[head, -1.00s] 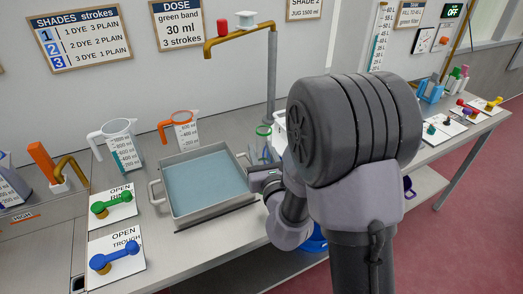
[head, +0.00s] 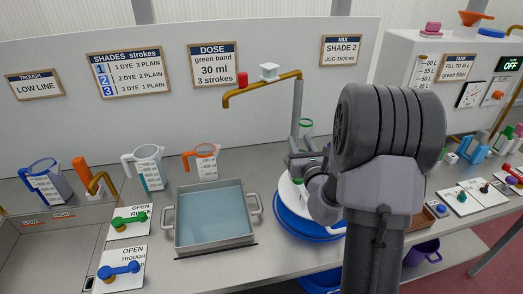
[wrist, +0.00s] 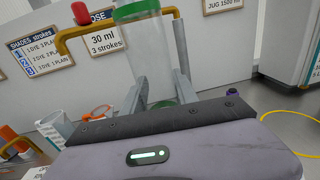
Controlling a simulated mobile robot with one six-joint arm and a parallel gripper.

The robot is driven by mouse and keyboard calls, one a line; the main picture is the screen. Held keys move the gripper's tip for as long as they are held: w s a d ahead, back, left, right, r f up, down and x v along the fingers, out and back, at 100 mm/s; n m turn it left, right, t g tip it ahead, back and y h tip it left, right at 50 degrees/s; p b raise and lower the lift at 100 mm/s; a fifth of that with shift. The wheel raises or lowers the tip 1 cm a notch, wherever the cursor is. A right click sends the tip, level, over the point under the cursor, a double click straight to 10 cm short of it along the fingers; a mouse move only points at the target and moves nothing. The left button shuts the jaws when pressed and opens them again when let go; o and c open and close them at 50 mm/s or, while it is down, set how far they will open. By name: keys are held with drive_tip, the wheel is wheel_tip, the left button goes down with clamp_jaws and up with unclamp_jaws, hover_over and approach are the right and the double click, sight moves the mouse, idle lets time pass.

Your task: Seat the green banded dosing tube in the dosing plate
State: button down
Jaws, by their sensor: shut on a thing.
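My gripper (wrist: 160,92) is shut on a clear tube with a green band (wrist: 145,48), which stands roughly upright between the fingers in the wrist view. Its green-banded top (wrist: 137,11) shows above the fingers and some green shows low between them. In the head view the green top of the tube (head: 305,124) rises behind my gripper (head: 306,160), right of the brass spout's post. My arm hides most of the tube there. I cannot make out the dosing plate for sure in either view.
A steel trough (head: 250,231) of bluish liquid stands left of my arm. A white and blue round vessel (head: 293,222) is partly behind my arm. A brass spout (head: 255,86) reaches over the bench. Measuring jugs (head: 147,166) stand at the back left.

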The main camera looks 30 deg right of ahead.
drive_tip(key=shift+m+h, duration=0.3)
drive_tip(key=shift+h, duration=0.1)
drive_tip(key=d, duration=0.1)
drive_tip(key=s+d+r, duration=0.1)
drive_tip(key=d, duration=0.1)
drive_tip(key=s+d+r+p, duration=0.1)
drive_tip(key=d, duration=0.1)
wheel_tip(320, 180, down, 6)
drive_tip(key=b, duration=0.5)
drive_tip(key=shift+r, duration=0.2)
drive_tip(key=shift+f, duration=0.2)
idle(0.3)
